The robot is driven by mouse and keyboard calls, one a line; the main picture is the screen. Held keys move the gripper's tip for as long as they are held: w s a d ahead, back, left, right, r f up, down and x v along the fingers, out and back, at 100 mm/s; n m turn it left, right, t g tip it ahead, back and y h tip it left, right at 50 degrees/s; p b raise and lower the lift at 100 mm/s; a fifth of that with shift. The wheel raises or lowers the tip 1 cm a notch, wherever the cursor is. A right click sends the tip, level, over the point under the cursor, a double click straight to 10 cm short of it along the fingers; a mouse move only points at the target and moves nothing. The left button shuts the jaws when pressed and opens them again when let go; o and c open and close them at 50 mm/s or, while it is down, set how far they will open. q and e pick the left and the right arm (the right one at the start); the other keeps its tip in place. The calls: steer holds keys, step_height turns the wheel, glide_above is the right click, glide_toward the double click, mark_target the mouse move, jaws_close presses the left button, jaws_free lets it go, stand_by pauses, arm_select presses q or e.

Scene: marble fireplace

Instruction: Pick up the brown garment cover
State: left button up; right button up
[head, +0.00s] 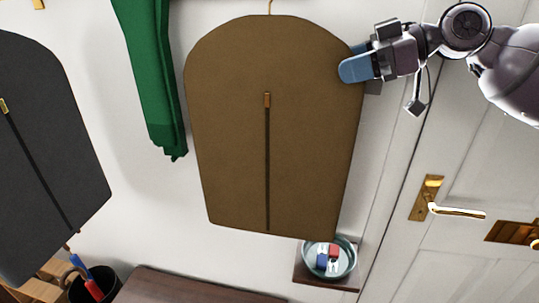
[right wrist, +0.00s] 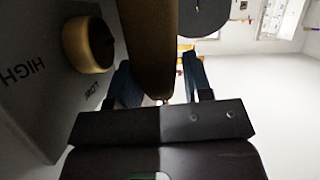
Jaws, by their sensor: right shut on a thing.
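The brown garment cover (head: 225,130) hangs upright, slightly tilted, from a thin hook at the top middle of the head view. A dark zip with a brass pull runs down its front. My right gripper (head: 362,67) is shut on its upper right edge, with one blue finger in front and the other mostly hidden behind. In the right wrist view the cover (right wrist: 147,45) runs between the two fingers (right wrist: 160,80). My left gripper is in neither view.
A dark grey garment cover (head: 50,150) hangs at the left and a green garment (head: 152,75) beside the brown one. Below are a bowl (head: 345,262) with small items and a dark wooden top (head: 195,285). A door with a brass handle (head: 428,198) stands right.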

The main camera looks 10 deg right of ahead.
jaws_close()
steer(key=shift+r, duration=0.15)
